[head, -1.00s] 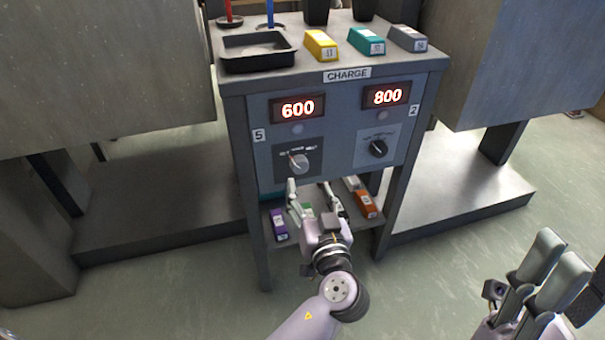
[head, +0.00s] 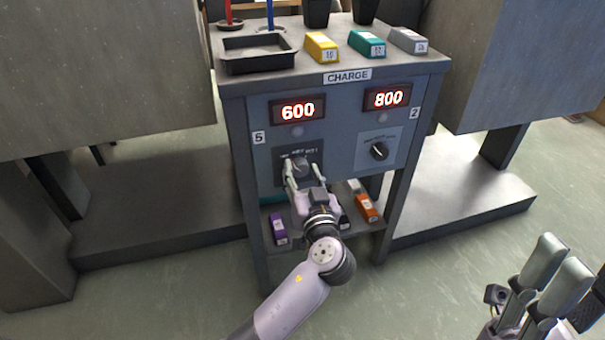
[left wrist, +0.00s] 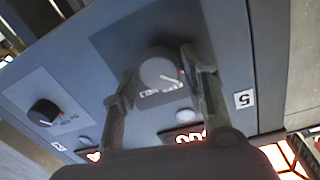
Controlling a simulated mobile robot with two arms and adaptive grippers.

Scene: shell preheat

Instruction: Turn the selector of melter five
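The selector of melter five (head: 299,167) is a grey round knob on a dark plate, under the display (head: 298,111) reading 600 and beside the "5" label (head: 259,138). My left gripper (head: 304,174) is at the knob from below, its fingers open on either side.
The melter two selector (head: 379,151), a black knob under the display reading 800 (head: 388,96), is to the right. Above are a black tray (head: 258,66) and yellow, teal and grey blocks. A lower shelf holds purple (head: 279,228) and orange (head: 367,208) blocks.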

